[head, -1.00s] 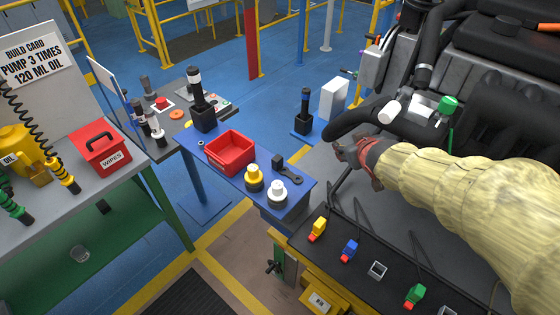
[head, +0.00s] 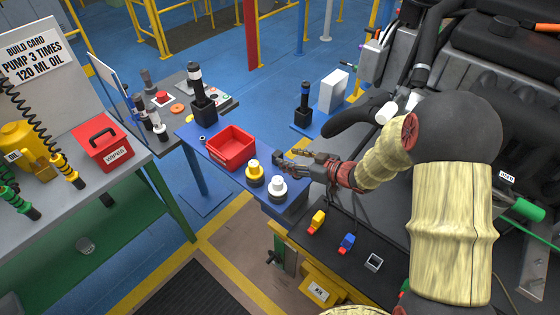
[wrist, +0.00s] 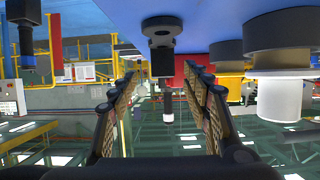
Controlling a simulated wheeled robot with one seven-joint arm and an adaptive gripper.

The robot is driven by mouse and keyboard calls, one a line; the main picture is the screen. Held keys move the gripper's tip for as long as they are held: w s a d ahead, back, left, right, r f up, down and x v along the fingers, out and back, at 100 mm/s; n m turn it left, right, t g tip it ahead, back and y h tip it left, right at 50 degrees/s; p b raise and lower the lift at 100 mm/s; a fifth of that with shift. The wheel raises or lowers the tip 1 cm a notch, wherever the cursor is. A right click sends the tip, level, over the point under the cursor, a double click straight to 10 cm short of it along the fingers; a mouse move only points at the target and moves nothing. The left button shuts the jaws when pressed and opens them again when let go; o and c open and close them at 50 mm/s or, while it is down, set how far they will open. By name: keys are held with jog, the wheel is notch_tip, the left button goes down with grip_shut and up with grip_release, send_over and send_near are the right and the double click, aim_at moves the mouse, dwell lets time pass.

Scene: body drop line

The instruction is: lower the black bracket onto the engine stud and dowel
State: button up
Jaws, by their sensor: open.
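The black bracket, a flat piece with a ring end and a square block, lies on the blue shelf (head: 205,131). The wrist view, which looks upside down, shows the bracket (wrist: 160,28) ahead between my fingers. My gripper (head: 290,163) is open and low over the right end of the shelf, its fingers apart on either side of the bracket's block. I see no finger touching it. In the head view my fingers hide most of the bracket. The engine (head: 515,70) stands at the right; I cannot make out its stud and dowel.
A yellow-topped part (head: 254,170) and a white-topped part (head: 277,187) stand close beside my gripper. A red bin (head: 231,147) and a black tool (head: 203,105) are farther left on the shelf. A dark bench with coloured connectors (head: 347,243) lies in front.

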aim_at(281, 157)
jog(key=b+x, duration=0.1)
jog(key=x, duration=0.4)
jog(key=shift+s+a+f+b, duration=0.15)
jog(key=shift+a+b, duration=0.1)
jog(key=shift+b, duration=0.15)
grip_shut()
dwell(0.4)
